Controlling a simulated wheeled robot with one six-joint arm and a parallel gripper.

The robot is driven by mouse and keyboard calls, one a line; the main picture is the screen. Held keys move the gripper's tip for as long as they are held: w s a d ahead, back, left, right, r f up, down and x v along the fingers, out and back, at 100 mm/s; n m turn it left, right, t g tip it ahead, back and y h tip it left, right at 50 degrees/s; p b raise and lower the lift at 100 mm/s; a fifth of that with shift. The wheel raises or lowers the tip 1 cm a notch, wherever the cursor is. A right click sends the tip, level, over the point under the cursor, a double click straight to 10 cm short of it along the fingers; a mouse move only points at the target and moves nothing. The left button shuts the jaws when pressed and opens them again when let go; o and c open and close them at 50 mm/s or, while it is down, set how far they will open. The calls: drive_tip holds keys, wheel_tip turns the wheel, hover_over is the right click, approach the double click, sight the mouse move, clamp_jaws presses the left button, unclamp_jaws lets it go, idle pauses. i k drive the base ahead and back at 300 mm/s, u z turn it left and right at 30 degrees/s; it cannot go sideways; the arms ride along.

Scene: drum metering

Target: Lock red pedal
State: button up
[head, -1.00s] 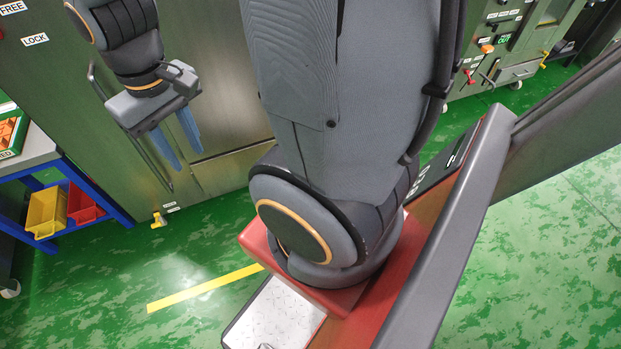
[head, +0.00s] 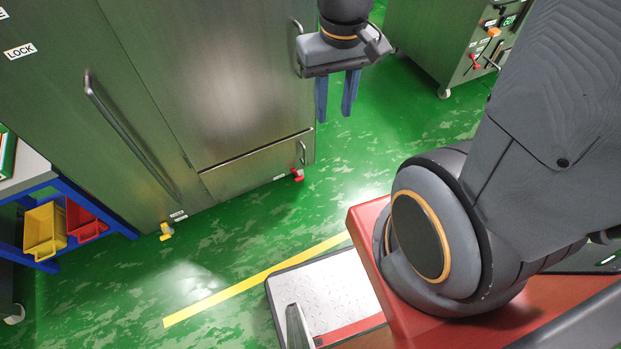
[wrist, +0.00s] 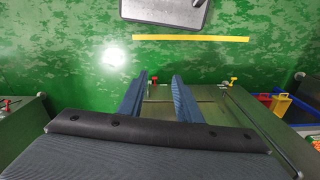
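The red pedal (head: 298,175) sticks out low at the base of the steel cabinet (head: 215,75), near its right corner and just above the green floor. It also shows in the wrist view (wrist: 154,81), small and between my fingertips in the picture, well beyond them. My gripper (head: 334,112) is open, with two blue fingers pointing down and nothing between them. It hangs by the cabinet's right edge, higher than the red pedal and apart from it. Both fingers show in the wrist view (wrist: 160,78). A LOCK label (head: 20,51) is on the cabinet at upper left.
A yellow pedal (head: 166,231) sits at the cabinet's base further left. A long door handle (head: 130,137) protrudes above it. A blue rack with a yellow bin (head: 45,229) and a red bin (head: 84,221) stands left. Another machine (head: 440,45) stands at back right. Open green floor lies between.

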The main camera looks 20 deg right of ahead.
sight(299, 179)
drive_tip(key=u, duration=0.95)
drive_tip(key=k, duration=0.85)
drive_tip(key=z, duration=0.7)
drive_tip(key=i, duration=0.5)
